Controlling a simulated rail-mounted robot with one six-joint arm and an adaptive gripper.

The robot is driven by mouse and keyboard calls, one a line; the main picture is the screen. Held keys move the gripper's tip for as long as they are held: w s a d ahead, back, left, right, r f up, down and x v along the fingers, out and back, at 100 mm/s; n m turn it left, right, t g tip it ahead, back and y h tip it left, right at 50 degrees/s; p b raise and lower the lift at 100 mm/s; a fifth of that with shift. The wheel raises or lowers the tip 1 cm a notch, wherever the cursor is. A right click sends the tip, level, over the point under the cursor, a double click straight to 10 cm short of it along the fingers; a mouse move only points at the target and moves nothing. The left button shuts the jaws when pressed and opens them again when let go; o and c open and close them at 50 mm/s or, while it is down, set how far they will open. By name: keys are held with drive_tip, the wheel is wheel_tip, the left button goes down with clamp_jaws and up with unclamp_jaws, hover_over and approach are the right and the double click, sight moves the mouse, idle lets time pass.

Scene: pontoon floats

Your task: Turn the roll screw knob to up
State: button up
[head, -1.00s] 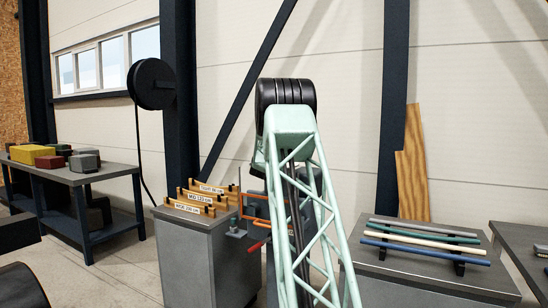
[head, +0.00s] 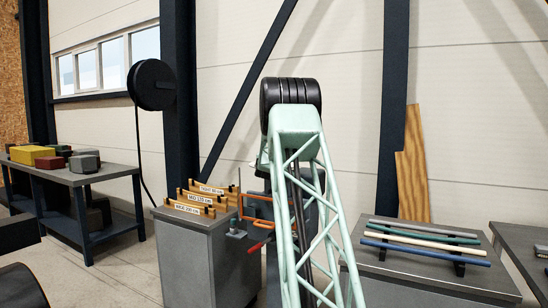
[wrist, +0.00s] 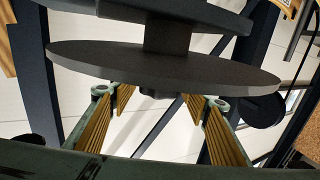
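I cannot pick out with certainty which part is the roll screw knob. In the wrist view a wide dark grey disc (wrist: 165,68) on a thick stem fills the upper middle, with a small dark nub under it. My gripper (wrist: 158,100) is open below the disc, its ribbed yellow-lined fingers apart on either side, with nothing seen between them. I cannot tell whether the fingertips touch the disc. In the head view my green lattice arm hides my gripper. Beside the arm show an orange frame (head: 255,223) and a red handle (head: 256,247), partly covered.
A grey cabinet (head: 190,262) with labelled wooden racks (head: 202,198) stands left of my arm. On the right, a bench (head: 440,278) carries several coloured rods. A far-left bench (head: 85,177) holds blocks. A black reel (head: 152,84) hangs on the wall.

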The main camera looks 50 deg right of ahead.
drive_tip(key=shift+o, duration=0.4)
drive_tip(key=shift+a, duration=0.15)
drive_tip(key=shift+v, duration=5.85)
